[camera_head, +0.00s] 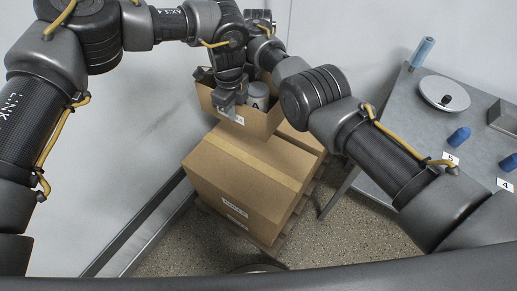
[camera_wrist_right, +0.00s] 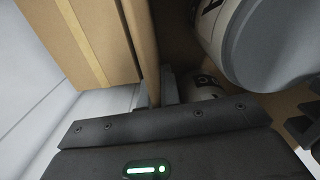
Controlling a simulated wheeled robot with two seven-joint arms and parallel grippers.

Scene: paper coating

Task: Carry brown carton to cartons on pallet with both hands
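The brown carton (camera_head: 252,122) is open at the top and holds grey-lidded cans (camera_head: 257,90) marked with a letter. It is at the far end of the large taped cartons (camera_head: 245,180) on the pallet (camera_head: 273,246); whether it touches them is unclear. My left gripper (camera_head: 226,106) is at its near left wall, apparently shut on it. My right gripper is mostly hidden behind the arms in the head view. In the right wrist view, its fingers (camera_wrist_right: 168,88) close on the carton's wall (camera_wrist_right: 146,45), with a can (camera_wrist_right: 270,45) on the inner side.
A grey table (camera_head: 425,142) stands on the right with a white round dish (camera_head: 444,94), blue objects (camera_head: 458,137) and number cards. A metal rail (camera_head: 140,228) runs along the floor at left. Speckled floor is clear between pallet and table.

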